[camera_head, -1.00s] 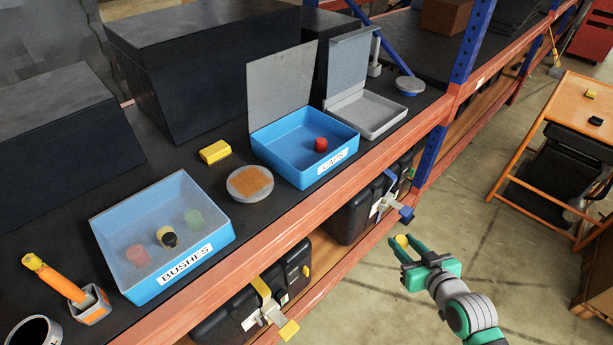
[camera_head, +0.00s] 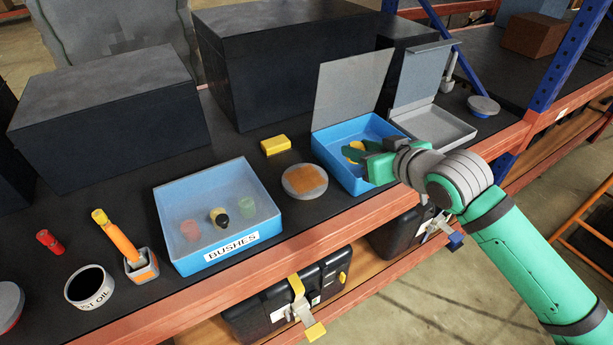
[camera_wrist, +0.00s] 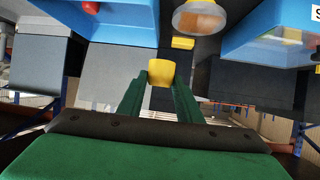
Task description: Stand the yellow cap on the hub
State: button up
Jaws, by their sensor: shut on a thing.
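The yellow cap (camera_head: 355,150) is between the fingertips of my gripper (camera_head: 360,153), above the blue caps box (camera_head: 345,178) with the raised lid. In the wrist view the cap (camera_wrist: 161,73) is clasped between the two green fingers (camera_wrist: 161,82) and looks like a small yellow cup. No part is labelled as the hub. A round grey disc with an orange-brown top (camera_head: 305,180) lies left of the caps box, but I cannot tell whether it is the hub. It also shows in the wrist view (camera_wrist: 199,20), with the red cap (camera_wrist: 91,7) in the caps box.
The blue bushes box (camera_head: 180,250) holds several coloured bushes under a clear cover. A yellow block (camera_head: 275,145) lies behind the disc. A grey open-lidded tray (camera_head: 445,130) stands right of the caps box. An orange tool in a holder (camera_head: 140,275) and an oil tin (camera_head: 90,290) stand left.

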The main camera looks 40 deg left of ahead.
send_over(308, 183)
jog(key=d, duration=0.4)
notch_tip(308, 183, down, 4)
jog(key=a+f, duration=0.1)
jog(key=f, duration=0.1)
jog(key=a+f, duration=0.1)
jog(key=f, duration=0.1)
jog(key=shift+w+a, duration=0.15)
jog(key=shift+a, duration=0.2)
jog(key=shift+a+f, duration=0.5)
jog(key=shift+f, duration=0.05)
jog(key=shift+a+f, duration=0.2)
jog(key=shift+f, duration=1.65)
jog(key=o, duration=1)
jog(key=shift+o, duration=0.2)
jog(key=v, duration=1.2)
